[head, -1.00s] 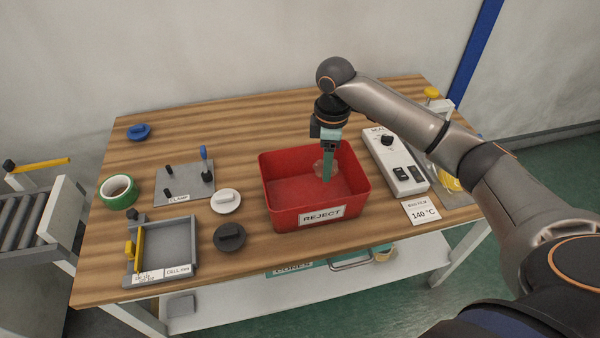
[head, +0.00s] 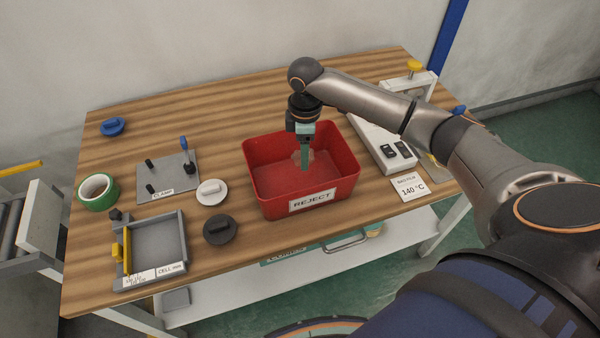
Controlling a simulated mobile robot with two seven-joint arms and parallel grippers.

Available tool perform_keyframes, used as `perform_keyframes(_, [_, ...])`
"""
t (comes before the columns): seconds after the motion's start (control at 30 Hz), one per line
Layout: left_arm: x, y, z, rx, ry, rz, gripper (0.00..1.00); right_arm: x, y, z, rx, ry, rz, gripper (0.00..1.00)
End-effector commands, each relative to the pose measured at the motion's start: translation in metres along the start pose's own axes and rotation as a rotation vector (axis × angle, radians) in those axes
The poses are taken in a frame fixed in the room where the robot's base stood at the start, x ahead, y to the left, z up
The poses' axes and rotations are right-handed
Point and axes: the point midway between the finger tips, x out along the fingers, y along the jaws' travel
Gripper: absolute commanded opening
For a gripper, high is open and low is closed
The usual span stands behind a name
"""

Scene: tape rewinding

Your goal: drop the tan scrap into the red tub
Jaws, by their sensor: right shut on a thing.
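The red tub (head: 262,200), labelled REJECT, stands upright on the wooden table. My right gripper (head: 305,165) points down into the tub from above, with its fingers below the rim level. It is shut on the tan scrap (head: 297,156), a small, pale, see-through piece that shows beside the fingertips. The fingers hide part of the scrap. I cannot tell whether the scrap touches the tub floor. My left gripper is not in view.
A sealer box (head: 380,140) stands right of the tub, partly behind my arm. White (head: 212,192) and dark (head: 220,230) round pieces lie to its left. A clamp plate (head: 168,178), green tape roll (head: 98,192) and grey cell tray (head: 155,245) are further left.

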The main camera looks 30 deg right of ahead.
Motion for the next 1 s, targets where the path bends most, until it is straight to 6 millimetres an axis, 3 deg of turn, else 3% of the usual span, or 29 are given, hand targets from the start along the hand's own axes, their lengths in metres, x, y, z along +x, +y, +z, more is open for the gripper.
perform_keyframes(0.23, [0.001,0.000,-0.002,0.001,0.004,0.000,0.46,0.001,0.000,0.000,0.000,0.000,0.000,0.07])
perform_keyframes(0.27, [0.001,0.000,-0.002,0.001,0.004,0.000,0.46,0.001,0.000,0.000,0.000,0.000,0.000,0.60])
perform_keyframes(0.53, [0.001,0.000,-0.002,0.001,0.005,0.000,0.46,0.001,0.000,0.000,0.001,0.000,0.001,0.90])
perform_keyframes(0.83, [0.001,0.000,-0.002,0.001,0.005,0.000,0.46,-0.001,0.001,0.000,0.001,0.000,0.001,0.93])
perform_keyframes(1.0, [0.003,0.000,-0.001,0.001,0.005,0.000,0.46,-0.019,0.002,0.000,0.001,0.002,0.005,0.93])
